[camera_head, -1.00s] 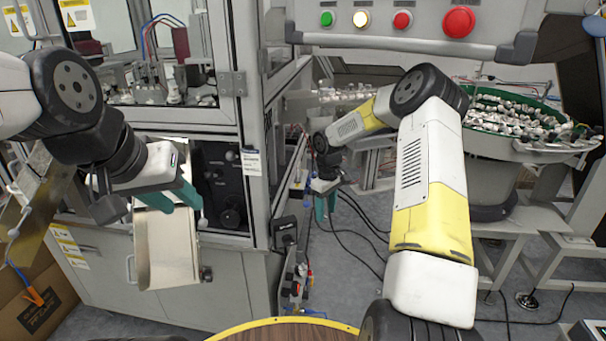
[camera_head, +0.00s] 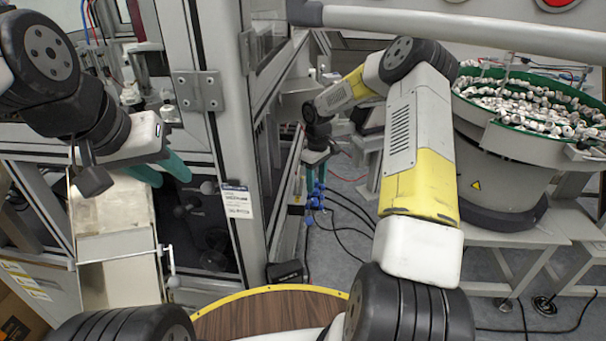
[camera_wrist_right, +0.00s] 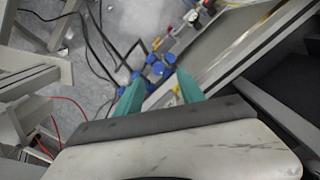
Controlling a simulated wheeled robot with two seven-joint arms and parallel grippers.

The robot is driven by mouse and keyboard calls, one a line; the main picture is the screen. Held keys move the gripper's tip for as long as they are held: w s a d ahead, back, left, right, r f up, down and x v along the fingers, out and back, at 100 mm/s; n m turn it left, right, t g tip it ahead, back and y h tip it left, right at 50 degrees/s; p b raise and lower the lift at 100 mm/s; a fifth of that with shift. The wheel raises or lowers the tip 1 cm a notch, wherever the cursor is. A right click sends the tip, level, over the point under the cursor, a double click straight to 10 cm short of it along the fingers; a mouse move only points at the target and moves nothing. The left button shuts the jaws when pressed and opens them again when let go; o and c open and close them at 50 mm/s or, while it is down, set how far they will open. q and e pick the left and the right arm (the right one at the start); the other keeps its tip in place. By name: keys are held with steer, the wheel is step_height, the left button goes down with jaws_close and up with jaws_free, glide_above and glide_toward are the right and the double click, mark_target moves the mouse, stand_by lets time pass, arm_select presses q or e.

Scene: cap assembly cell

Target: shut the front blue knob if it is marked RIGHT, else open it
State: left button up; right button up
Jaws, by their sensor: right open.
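A cluster of several blue knobs (camera_wrist_right: 158,70) shows in the right wrist view, just beyond and between the teal fingertips of my right gripper (camera_wrist_right: 158,92). The gripper is open, with nothing between its fingers. In the head view the blue knobs (camera_head: 315,198) sit low beside the machine cabinet, just below my right gripper (camera_head: 317,168). I cannot tell which knob is the front one, and no RIGHT mark is readable. My left gripper (camera_head: 162,172) is open and empty in front of the cabinet, above a metal chute.
The metal chute (camera_head: 118,225) slopes down at left. The cabinet's frame post (camera_head: 212,110) stands between my arms. A green-rimmed bowl feeder (camera_head: 520,150) full of small parts stands at right. Dark hoses (camera_head: 340,232) run over the floor. A round wooden table top (camera_head: 270,315) is at the front.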

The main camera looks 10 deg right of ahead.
mark_target(315, 200)
steer(key=shift+w+f, duration=0.1)
steer(key=shift+w, duration=0.2)
steer(key=shift+w+f, duration=0.1)
steer(key=shift+f, duration=0.15)
step_height(315, 200, down, 7)
steer(key=shift+f, duration=0.1)
steer(key=shift+c, duration=0.3)
jaws_close()
